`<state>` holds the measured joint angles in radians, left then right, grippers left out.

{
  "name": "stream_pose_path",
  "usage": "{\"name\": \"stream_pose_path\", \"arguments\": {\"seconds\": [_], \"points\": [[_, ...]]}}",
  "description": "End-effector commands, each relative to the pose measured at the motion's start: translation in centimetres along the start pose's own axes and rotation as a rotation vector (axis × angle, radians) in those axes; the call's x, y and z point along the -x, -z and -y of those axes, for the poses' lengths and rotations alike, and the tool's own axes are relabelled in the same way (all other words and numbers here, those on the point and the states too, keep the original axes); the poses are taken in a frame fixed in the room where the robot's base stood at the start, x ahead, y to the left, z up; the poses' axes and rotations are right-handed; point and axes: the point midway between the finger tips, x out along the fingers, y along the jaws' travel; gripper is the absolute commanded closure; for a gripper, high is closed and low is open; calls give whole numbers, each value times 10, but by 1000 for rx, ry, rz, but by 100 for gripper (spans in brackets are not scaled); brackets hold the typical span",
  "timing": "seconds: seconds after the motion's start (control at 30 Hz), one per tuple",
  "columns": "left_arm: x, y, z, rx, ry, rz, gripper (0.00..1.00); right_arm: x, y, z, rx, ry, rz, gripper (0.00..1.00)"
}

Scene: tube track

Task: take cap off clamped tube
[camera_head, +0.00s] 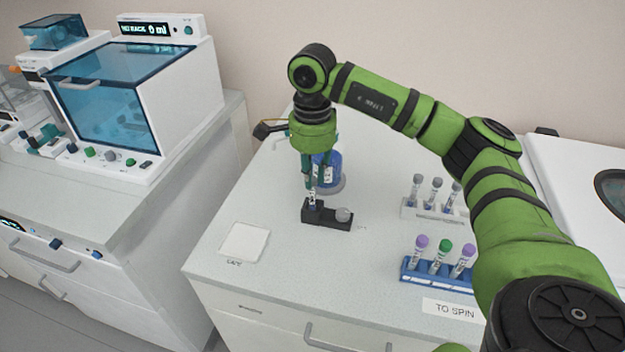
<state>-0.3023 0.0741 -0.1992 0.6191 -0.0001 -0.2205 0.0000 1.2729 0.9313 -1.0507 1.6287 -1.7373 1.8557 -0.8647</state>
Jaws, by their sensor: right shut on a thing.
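A tube (312,199) stands upright in a small black clamp block (328,216) on the white bench. Only its lower part with a white label shows. My right gripper (311,184) points straight down over the clamp, with its fingers shut at the top of the tube. The cap is hidden between the fingers, so I cannot tell its colour or whether it is still seated on the tube. A white square mat (244,242) marked with small lettering lies to the left of the clamp. My left gripper does not show.
A blue bottle (328,167) stands just behind my right gripper. To the right are a white rack (408,208) of grey-capped tubes and a blue rack (411,274) of purple- and green-capped tubes. A "TO SPIN" label (453,309) lies at the front. Bench between mat and blue rack is clear.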

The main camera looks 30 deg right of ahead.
Motion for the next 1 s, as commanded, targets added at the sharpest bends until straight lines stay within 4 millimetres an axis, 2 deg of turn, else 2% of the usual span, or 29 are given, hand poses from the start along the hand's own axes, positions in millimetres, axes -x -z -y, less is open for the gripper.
{"name": "stream_pose_path", "arguments": {"seconds": [0.27,0.3,0.43,0.53,0.63,0.8,1.0], "points": [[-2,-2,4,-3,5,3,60,6,0,1,0,4,1,92],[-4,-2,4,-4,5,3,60,9,0,1,0,6,2,96],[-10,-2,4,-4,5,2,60,24,-1,1,0,7,3,96],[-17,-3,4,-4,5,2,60,44,1,0,-1,9,3,96],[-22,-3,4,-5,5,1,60,55,24,-13,-7,6,0,96],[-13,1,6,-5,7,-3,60,84,59,-34,-7,6,-1,96],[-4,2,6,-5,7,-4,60,104,86,-52,-3,3,0,96]]}}
